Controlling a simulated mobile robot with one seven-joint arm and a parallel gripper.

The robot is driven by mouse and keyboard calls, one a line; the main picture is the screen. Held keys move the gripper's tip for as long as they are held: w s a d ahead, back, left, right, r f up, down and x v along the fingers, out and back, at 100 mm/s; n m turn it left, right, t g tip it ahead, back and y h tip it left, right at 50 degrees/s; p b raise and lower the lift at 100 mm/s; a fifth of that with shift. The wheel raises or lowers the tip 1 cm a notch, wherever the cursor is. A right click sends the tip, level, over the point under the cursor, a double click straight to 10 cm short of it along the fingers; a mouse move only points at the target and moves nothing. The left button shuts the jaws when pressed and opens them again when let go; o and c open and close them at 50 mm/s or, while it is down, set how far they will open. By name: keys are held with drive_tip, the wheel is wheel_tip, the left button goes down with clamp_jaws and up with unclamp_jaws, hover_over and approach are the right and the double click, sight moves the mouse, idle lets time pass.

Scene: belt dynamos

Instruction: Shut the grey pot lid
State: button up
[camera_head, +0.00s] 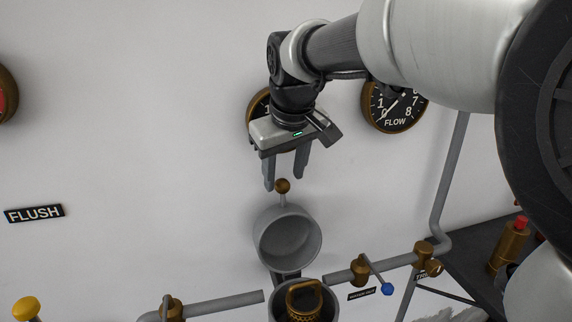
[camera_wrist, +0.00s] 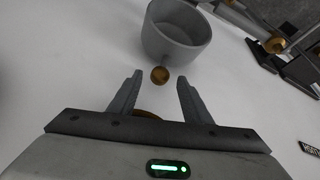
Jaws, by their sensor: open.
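The grey pot lid (camera_head: 288,240) stands swung up and open, its hollow side facing out, above the grey pot (camera_head: 274,304). It also shows in the wrist view (camera_wrist: 178,32). A brass knob (camera_head: 282,186) on a short stem sticks up from the lid's top edge; the knob shows in the wrist view (camera_wrist: 160,75) too. My gripper (camera_head: 284,181) is open and points down just above the lid. In the wrist view the knob appears centred between the fingertips (camera_wrist: 160,76); I cannot tell whether it lies between them or just beyond. Nothing is held.
A brass ringed piece (camera_head: 304,298) sits in the pot. Grey pipes with a blue-handled valve (camera_head: 387,288) run to the right, another pipe (camera_head: 220,306) to the left. A FLOW gauge (camera_head: 395,107) hangs on the wall behind my arm.

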drive_tip(key=shift+x, duration=1.3)
clamp_jaws()
drive_tip(key=shift+s+b, duration=0.15)
drive_tip(key=shift+b, duration=0.3)
